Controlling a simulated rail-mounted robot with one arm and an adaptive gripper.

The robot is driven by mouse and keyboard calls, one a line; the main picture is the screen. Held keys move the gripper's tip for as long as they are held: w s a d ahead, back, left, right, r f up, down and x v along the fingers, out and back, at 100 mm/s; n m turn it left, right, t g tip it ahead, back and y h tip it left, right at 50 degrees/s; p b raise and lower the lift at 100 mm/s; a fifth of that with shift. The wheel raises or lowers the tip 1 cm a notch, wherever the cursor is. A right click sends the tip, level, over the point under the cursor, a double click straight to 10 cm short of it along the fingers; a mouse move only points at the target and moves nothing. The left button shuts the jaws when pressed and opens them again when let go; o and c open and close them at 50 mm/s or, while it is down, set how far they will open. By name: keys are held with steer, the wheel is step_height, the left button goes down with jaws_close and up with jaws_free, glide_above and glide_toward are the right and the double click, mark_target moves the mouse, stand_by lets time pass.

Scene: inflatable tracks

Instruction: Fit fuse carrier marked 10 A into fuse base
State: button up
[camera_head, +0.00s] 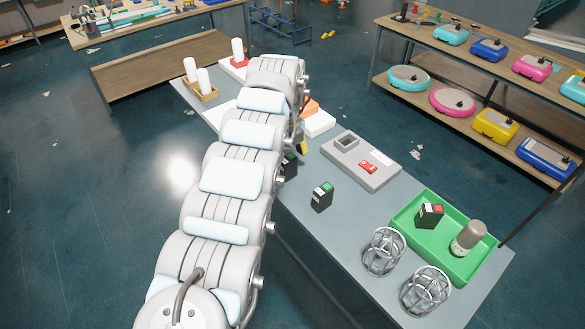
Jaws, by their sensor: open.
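A dark fuse carrier with a green top (322,195) stands upright on the grey table (300,232), right of my arm. A second dark, green-marked block (290,163) shows beside my arm, which covers part of it. A dark carrier with a red top (430,214) stands in the green tray. The ratings on all of these are too small to read. A grey plate (377,181) carries a square socket (346,142), which looks like the fuse base, and a red part (368,167). The socket looks empty. My arm reaches up across the picture and hides my gripper's fingers.
The green tray (404,222) also holds a grey-capped cylinder (468,237). Two wire cages (383,251) stand near the front edge. White and orange blocks (318,123) lie behind the plate. White cylinders (204,82) stand at the far left. Shelves with coloured cases (489,49) stand beyond.

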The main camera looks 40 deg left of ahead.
steer(key=shift+f, duration=0.8)
steer(key=c, duration=1.3)
